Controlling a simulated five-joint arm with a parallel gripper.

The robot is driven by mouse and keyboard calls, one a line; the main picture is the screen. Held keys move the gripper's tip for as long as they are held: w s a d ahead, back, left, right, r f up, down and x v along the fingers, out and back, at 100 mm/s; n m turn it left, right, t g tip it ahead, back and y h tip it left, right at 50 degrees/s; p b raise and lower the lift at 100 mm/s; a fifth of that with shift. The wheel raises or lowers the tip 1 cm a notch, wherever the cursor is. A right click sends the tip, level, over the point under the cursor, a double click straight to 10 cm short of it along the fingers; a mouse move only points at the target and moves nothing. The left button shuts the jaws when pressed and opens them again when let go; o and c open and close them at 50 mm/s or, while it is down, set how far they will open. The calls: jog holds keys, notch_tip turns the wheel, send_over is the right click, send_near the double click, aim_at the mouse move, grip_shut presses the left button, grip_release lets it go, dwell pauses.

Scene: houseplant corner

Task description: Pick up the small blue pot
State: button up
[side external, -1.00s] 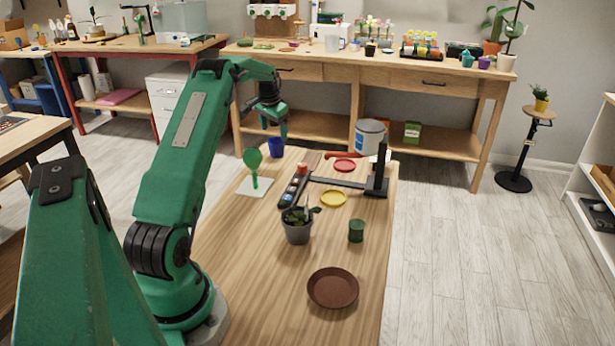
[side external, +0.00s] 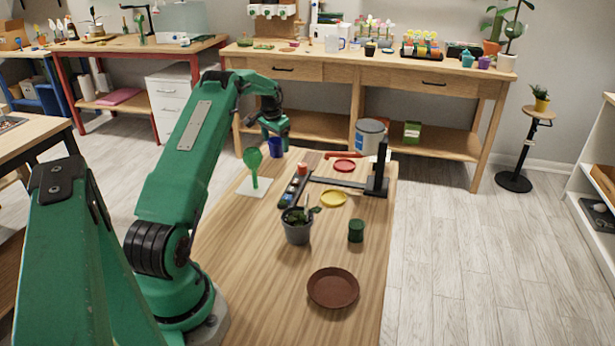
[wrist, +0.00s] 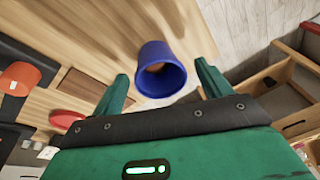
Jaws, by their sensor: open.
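The small blue pot (side external: 275,148) stands at the far left end of the wooden table. It also shows in the wrist view (wrist: 160,72), with its open mouth facing the camera and something brownish inside. My gripper (side external: 275,133) is just above the pot in the side view. In the wrist view my gripper (wrist: 162,82) is open, with one green finger on each side of the pot and gaps between them. The pot lies ahead of and between the fingertips. I see no contact, though the exact height above the rim is hard to tell.
A green paddle-shaped thing on a white base (side external: 254,188) stands close to the pot. A red saucer (side external: 344,166), a yellow saucer (side external: 333,198), a grey potted plant (side external: 297,230), a dark green pot (side external: 356,231) and a brown saucer (side external: 333,289) sit nearer.

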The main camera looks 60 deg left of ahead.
jog(key=c, duration=1)
jog(key=shift+r, duration=0.1)
jog(key=shift+r, duration=0.5)
jog(key=v, duration=0.2)
jog(key=shift+w+a+r, duration=0.15)
jog(key=shift+w+r, duration=0.05)
jog(key=shift+r, duration=0.3)
jog(key=w+d+r, duration=0.1)
jog(key=d+r, duration=0.1)
jog(key=d, duration=0.1)
jog(key=w+d+r, duration=0.1)
jog(key=d+r, duration=0.1)
jog(key=d, duration=0.2)
jog(key=w+d+r, duration=0.1)
jog(key=d+r, duration=0.2)
jog(key=d, duration=0.1)
jog(key=shift+w, duration=0.3)
